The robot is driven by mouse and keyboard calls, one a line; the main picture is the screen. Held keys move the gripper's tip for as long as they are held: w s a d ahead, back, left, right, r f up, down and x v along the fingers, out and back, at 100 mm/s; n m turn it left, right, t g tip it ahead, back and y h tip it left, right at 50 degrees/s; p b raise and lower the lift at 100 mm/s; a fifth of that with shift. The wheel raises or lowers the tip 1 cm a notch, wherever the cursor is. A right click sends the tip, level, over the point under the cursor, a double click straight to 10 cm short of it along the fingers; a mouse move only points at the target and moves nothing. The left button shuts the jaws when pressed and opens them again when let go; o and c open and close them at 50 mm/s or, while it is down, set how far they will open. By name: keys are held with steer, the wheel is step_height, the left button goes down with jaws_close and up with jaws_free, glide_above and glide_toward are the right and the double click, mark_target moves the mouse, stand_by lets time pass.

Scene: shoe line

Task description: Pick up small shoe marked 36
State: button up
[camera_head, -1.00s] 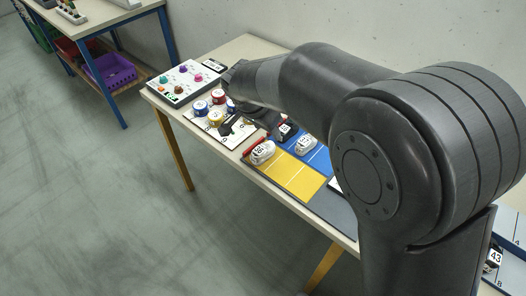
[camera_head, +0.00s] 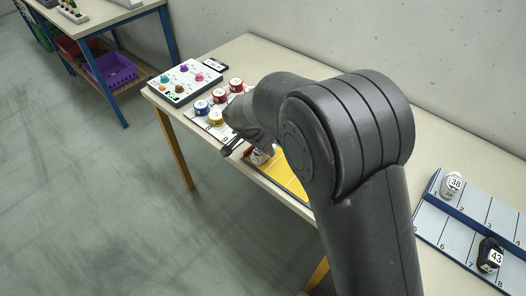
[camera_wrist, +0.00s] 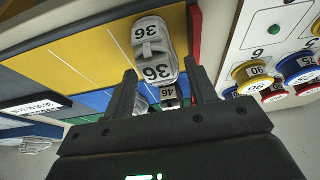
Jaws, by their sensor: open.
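The small white shoe marked 36 (camera_wrist: 152,48) lies on the yellow field of a coloured mat (camera_wrist: 97,50). Its number shows twice in the wrist view. My gripper (camera_wrist: 160,66) is open and empty, with one finger on each side of the shoe's near end in that view. Whether the fingers reach down beside the shoe or stay above it I cannot tell. In the head view my gripper (camera_head: 254,143) is over the shoe (camera_head: 259,156), which is partly hidden by it.
A dark shoe marked 46 (camera_wrist: 169,93) lies beyond the white shoe, partly behind my gripper. A board with several numbered discs (camera_head: 217,119) is beside the mat. A rack (camera_head: 471,225) at the right holds shoes marked 38 (camera_head: 451,185) and 43 (camera_head: 490,254).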

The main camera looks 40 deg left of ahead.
steer(key=shift+w+f, duration=0.3)
steer(key=shift+f, duration=0.35)
steer(key=shift+c, duration=0.2)
steer(key=c, duration=0.7)
steer(key=shift+r, duration=0.1)
